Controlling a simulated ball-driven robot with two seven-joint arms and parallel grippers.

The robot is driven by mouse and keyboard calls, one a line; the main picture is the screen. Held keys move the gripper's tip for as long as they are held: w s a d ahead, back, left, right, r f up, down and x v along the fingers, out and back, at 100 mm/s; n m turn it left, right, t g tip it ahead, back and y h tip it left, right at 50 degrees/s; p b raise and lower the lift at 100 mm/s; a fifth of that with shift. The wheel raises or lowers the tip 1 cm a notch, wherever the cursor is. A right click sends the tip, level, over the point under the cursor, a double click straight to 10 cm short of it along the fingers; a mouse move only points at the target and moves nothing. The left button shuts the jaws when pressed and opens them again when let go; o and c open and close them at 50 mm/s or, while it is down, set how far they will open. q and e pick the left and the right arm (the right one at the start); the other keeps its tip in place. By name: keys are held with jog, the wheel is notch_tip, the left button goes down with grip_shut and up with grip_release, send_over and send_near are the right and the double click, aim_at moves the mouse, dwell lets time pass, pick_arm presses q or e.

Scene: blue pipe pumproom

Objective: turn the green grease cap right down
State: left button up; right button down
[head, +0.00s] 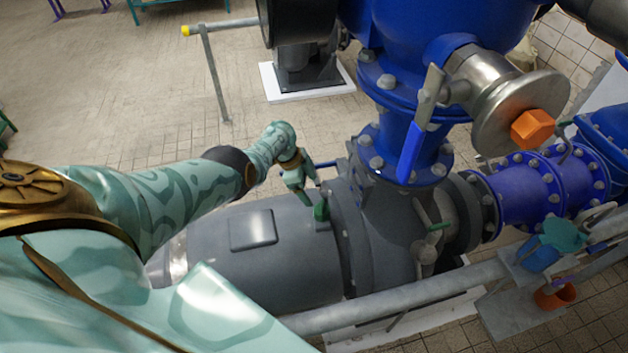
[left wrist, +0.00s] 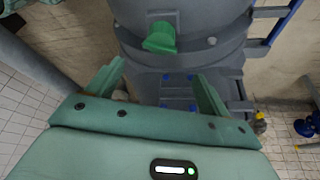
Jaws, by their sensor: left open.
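The green grease cap (head: 321,211) stands up on top of the grey pump housing (head: 290,262), near its flange. It also shows in the left wrist view (left wrist: 160,38), at the top centre, with a raised block-like grip. My left gripper (head: 301,186) is open and empty, just behind and left of the cap in the head view. In the left wrist view its two fingers (left wrist: 160,75) are spread wide. The cap lies beyond the fingertips, between their lines, and looks untouched. My right gripper is not in view.
A blue lever handle (head: 411,152) hangs beside the blue vertical pipe (head: 405,95) at the right. A grey horizontal pipe (head: 400,297) runs in front of the pump. A lever valve (head: 428,238) sits right of the cap. Tiled floor at the left is open.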

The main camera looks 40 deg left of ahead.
pick_arm(q)
jog(key=p+v, duration=0.4)
jog(key=v, duration=0.3)
jog(key=shift+a+r+p, duration=0.15)
jog(key=shift+r+p, duration=0.15)
jog(key=shift+p, duration=0.05)
